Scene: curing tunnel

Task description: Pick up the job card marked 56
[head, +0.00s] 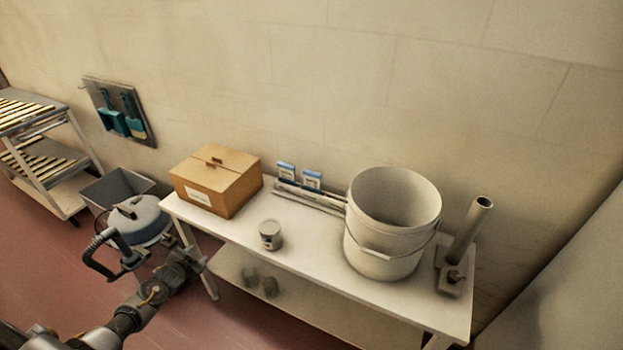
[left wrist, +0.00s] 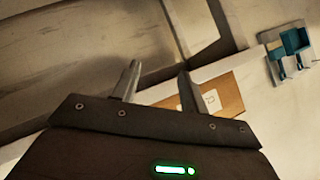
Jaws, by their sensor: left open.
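Two small blue-and-white cards stand side by side at the back of the white table, against the wall: a left card (head: 286,171) and a right card (head: 312,180). Their markings are too small to read, so I cannot tell which is 56. My left gripper (head: 190,261) is in front of the table's left end, well apart from both cards. In the left wrist view its two fingers (left wrist: 157,77) are spread with nothing between them. The cards cannot be made out in that view. My right gripper is not in view.
On the table (head: 325,262) stand a cardboard box (head: 216,184), a small can (head: 270,235), a large white bucket (head: 385,240) and an upright pipe (head: 468,232). Thin rods (head: 310,197) lie before the cards. A grey canister (head: 140,222) and bin (head: 115,188) stand left.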

